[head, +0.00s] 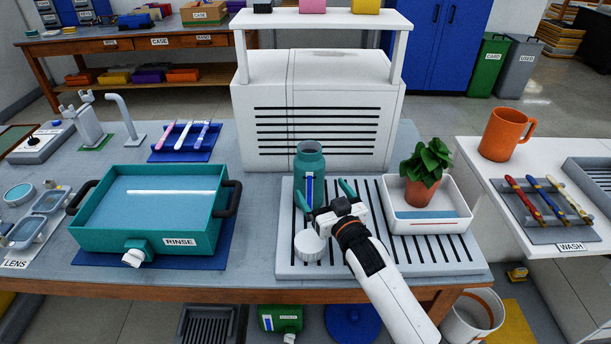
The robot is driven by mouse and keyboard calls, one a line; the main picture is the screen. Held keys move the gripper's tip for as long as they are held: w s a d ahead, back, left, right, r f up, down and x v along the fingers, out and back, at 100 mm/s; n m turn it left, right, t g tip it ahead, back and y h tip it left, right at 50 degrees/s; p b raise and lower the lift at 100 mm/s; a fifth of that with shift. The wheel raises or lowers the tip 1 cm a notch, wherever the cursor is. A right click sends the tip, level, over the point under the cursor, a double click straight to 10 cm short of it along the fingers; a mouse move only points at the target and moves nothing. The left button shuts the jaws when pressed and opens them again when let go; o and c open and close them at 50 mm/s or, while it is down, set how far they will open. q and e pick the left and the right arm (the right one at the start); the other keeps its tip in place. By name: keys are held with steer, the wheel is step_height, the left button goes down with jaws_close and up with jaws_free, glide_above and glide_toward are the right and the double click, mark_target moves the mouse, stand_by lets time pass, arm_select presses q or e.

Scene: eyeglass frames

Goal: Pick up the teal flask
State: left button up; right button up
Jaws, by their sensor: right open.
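The teal flask (309,165) stands upright on a grey slotted drain board (440,258), in front of the white machine. It has a blue stripe on its front and its top shows no cap. My right gripper (322,189) reaches in from the lower right. Its two green-tipped fingers are apart, close in front of the flask's lower body; whether they touch it I cannot tell. The gripper hides part of the flask's lower right side. A white ribbed cap (309,244) lies on the board in front of the flask, close to the gripper. My left gripper is not in view.
A white tub (463,213) with a potted plant (424,172) stands right of the gripper. The teal rinse basin (207,237) is at left. The white slotted machine (318,110) stands close behind the flask. An orange mug (505,134) is on the right table.

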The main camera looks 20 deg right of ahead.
mark_target(314, 179)
steer(key=w, duration=0.3)
steer(key=shift+w+a+r, duration=0.15)
steer(key=shift+w+a, duration=0.1)
steer(key=w, duration=0.5)
steer(key=shift+w+a+f, duration=0.15)
steer(key=shift+w+f, duration=0.15)
steer(key=shift+w, duration=0.1)
steer(key=shift+c, duration=0.5)
steer(key=c, duration=1.5)
steer(key=shift+r, duration=0.45)
steer(key=shift+c, duration=0.6)
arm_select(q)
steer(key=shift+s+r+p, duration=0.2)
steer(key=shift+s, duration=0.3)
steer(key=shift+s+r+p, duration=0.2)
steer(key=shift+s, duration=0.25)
arm_select(e)
step_height(314, 179, up, 10)
steer(key=shift+f, duration=0.25)
